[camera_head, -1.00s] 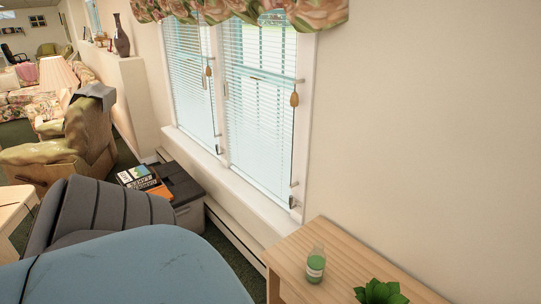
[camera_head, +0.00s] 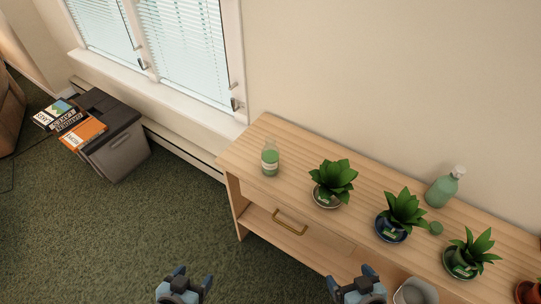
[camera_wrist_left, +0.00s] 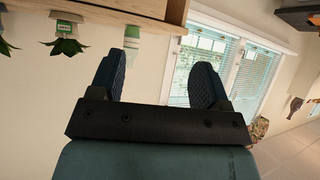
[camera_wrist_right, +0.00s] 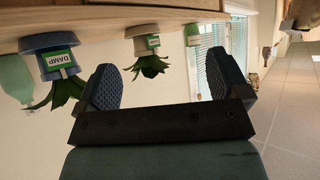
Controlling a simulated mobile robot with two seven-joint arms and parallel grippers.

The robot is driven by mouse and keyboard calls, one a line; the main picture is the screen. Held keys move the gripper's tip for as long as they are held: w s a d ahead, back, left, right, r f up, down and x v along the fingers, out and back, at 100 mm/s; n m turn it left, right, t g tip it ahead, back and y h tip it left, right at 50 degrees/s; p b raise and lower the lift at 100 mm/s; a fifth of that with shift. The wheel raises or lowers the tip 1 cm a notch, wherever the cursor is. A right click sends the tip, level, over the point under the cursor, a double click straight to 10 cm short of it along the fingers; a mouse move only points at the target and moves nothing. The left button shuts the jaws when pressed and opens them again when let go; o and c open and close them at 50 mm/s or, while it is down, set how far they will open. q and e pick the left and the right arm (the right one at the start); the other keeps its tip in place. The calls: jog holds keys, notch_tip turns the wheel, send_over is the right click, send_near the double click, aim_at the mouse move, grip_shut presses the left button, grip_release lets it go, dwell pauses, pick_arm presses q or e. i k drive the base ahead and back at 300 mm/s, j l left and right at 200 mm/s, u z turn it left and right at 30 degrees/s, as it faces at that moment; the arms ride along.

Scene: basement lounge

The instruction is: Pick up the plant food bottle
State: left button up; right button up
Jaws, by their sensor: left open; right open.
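A small clear bottle of green liquid with a pale label (camera_head: 270,160) stands upright near the left end of the wooden cabinet top (camera_head: 255,135). It also shows upside down in the left wrist view (camera_wrist_left: 132,36) and the right wrist view (camera_wrist_right: 192,36). A larger green bottle with a white cap (camera_head: 443,188) is farther right by the wall; I cannot read either label. My left gripper (camera_head: 184,283) and right gripper (camera_head: 354,284) are open and empty at the bottom of the head view, in front of the cabinet, apart from both bottles.
Potted plants (camera_head: 333,180) (camera_head: 402,212) (camera_head: 470,252) stand along the cabinet top, right of the small bottle. A drawer with a brass handle (camera_head: 290,222) faces me. A dark box with books (camera_head: 105,130) stands left; carpet (camera_head: 120,225) is clear.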

aim_at(269, 153)
jog(key=z, duration=2.35)
jog(key=u, duration=2.35)
jog(key=i+j+z, duration=0.15)
jog(key=j+z, duration=0.2)
jog(key=i+j+z, duration=0.1)
jog(key=j+z, duration=0.25)
jog(key=i+j+z, duration=0.1)
jog(key=j+z, duration=0.25)
jog(key=l, duration=0.1)
